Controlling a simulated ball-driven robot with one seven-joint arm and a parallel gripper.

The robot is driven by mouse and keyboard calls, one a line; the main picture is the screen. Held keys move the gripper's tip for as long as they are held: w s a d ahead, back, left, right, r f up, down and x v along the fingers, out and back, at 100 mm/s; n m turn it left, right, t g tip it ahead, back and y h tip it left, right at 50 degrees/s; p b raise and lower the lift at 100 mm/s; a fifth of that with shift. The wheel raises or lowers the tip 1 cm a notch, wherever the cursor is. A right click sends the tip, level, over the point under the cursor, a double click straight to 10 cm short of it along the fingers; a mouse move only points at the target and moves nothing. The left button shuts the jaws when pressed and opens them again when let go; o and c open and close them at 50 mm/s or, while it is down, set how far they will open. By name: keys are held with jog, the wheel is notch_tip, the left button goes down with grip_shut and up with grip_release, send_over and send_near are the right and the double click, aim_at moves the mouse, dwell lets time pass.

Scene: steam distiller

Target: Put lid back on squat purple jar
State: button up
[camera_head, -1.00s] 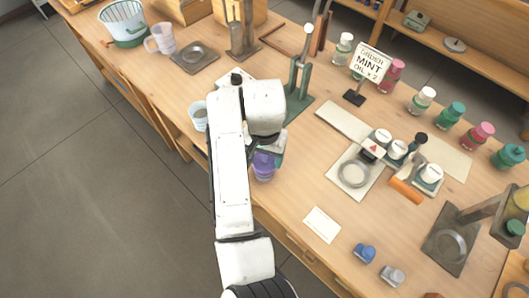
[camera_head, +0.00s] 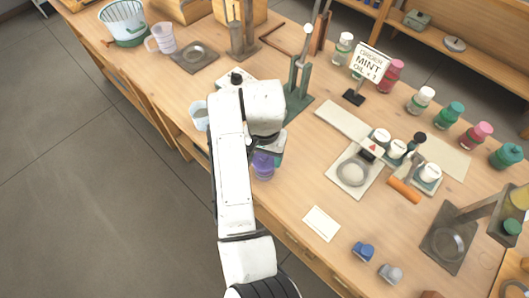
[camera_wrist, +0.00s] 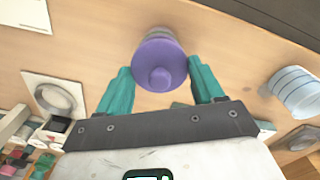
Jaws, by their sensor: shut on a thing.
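The squat purple jar (camera_head: 263,167) stands near the table's front edge, partly hidden behind my arm in the head view. In the wrist view the jar (camera_wrist: 158,36) shows behind its purple lid (camera_wrist: 160,77), a round disc with a knob. My gripper (camera_wrist: 161,78) has its two teal fingers at either side of the lid and is shut on it. The lid lines up with the jar's mouth and overlaps it in the picture. I cannot tell whether the two touch. The fingertips are partly hidden in the head view.
A pale blue cup (camera_head: 199,116) stands left of my arm, and a green stand (camera_head: 298,85) rises behind it. A white card (camera_head: 321,223) lies to the right of the jar, near the front edge. A square plate with a round dish (camera_head: 353,172) lies farther right.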

jog(key=o, duration=1.1)
jog(key=shift+o, duration=0.2)
jog(key=shift+r, duration=0.15)
jog(key=shift+r+p, duration=3.4)
jog(key=shift+p, duration=0.25)
grip_shut()
